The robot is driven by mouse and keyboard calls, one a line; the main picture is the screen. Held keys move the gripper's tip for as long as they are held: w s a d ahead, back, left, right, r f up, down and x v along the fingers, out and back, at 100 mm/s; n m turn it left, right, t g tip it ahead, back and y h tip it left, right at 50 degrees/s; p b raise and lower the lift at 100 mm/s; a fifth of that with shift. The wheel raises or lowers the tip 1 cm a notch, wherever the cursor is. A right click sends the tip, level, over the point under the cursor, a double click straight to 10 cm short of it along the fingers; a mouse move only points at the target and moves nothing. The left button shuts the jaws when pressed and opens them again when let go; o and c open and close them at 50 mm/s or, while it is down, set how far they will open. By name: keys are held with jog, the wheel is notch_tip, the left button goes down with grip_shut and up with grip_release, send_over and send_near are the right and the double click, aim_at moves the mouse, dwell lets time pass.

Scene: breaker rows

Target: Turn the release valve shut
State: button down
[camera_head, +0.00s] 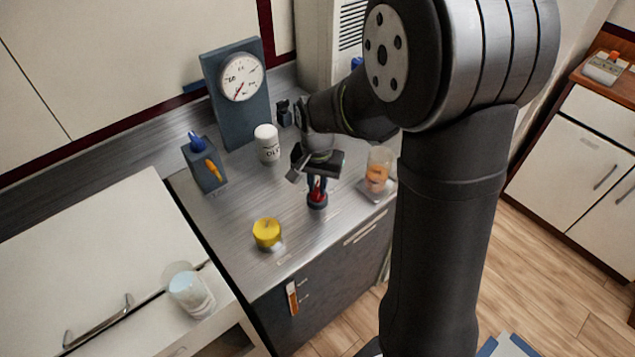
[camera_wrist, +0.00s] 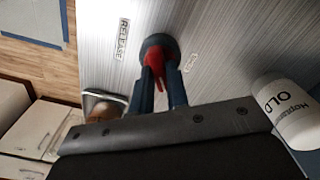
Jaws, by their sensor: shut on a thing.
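The release valve (camera_head: 317,200) stands on the metal counter, a dark round base with a red handle. In the wrist view its red handle (camera_wrist: 155,60) sits between my two fingers, with the word RELEASE printed on the counter beside it. My gripper (camera_head: 317,184) points down at the valve and is shut on the red handle; it also shows in the wrist view (camera_wrist: 160,85). The handle's exact angle is partly hidden by the fingers. A gauge with a white dial (camera_head: 242,77) and a red needle stands on a dark panel at the back of the counter.
A white jar (camera_head: 267,143) marked OLD stands behind my gripper. A glass with orange content (camera_head: 378,170) is close on the right. A yellow-topped item (camera_head: 267,233) stands front left, and a dark tool holder (camera_head: 205,170) back left. Counter between them is clear.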

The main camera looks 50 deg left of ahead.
aim_at(317, 187)
jog(key=n, duration=0.5)
jog(key=shift+n, duration=0.3)
jog(key=n, duration=0.5)
jog(key=shift+n, duration=0.4)
jog(key=c, duration=1.4)
grip_release()
jog(key=shift+r, duration=0.1)
notch_tip(317, 187, up, 17)
jog(key=shift+r, duration=0.15)
